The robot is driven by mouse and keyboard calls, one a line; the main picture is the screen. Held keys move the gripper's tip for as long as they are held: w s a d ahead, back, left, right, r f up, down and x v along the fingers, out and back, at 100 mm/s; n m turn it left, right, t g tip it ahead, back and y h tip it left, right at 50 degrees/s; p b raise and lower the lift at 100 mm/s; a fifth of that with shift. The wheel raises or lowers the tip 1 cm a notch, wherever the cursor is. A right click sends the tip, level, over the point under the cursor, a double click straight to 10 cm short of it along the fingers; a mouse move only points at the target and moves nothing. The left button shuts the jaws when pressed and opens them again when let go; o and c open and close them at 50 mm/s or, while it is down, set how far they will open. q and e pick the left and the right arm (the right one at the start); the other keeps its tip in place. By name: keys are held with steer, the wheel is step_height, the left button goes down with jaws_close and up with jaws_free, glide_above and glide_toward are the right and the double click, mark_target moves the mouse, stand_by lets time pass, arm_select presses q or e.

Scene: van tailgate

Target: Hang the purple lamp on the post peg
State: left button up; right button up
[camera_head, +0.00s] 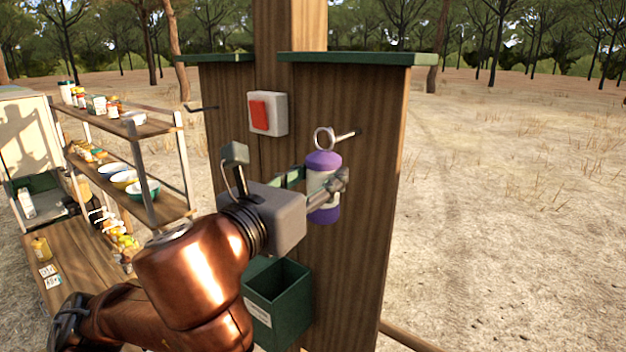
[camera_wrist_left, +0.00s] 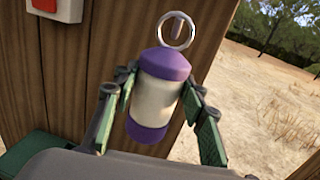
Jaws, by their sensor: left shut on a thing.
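The purple lamp (camera_head: 323,160) has a pale middle, purple ends and a metal ring on top. My left gripper (camera_head: 327,183) is shut on its body and holds it nearly upright in front of the wooden post (camera_head: 360,210). The lamp (camera_wrist_left: 160,92) also shows between the fingers of the left gripper (camera_wrist_left: 159,82) in the left wrist view. The post peg (camera_head: 347,135) is a light rod at ring height. In the wrist view the peg (camera_wrist_left: 178,28) shows through the ring's opening; I cannot tell whether the ring is around it or in front of its tip. My right gripper is not in view.
A white plate with a red square (camera_head: 260,112) and a dark hook (camera_head: 201,109) are left of the lamp. A green open box (camera_head: 262,310) is below my left gripper. Shelves with bowls and jars (camera_head: 155,130) stand at left. Open ground lies right of the post.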

arm_select(q)
steer(key=shift+w+d+f, duration=0.25)
steer(key=shift+w+d, duration=0.55)
steer(key=shift+w, duration=0.25)
steer(key=shift+w+d+f, duration=0.35)
steer(key=shift+w+d, duration=0.05)
steer(key=shift+w, duration=0.3)
steer(key=shift+s+a+f, duration=0.1)
steer(key=shift+s+f, duration=0.05)
steer(key=shift+f, duration=0.1)
steer(key=shift+d+f, duration=0.2)
steer(key=o, duration=1.4)
steer(key=shift+r, duration=0.1)
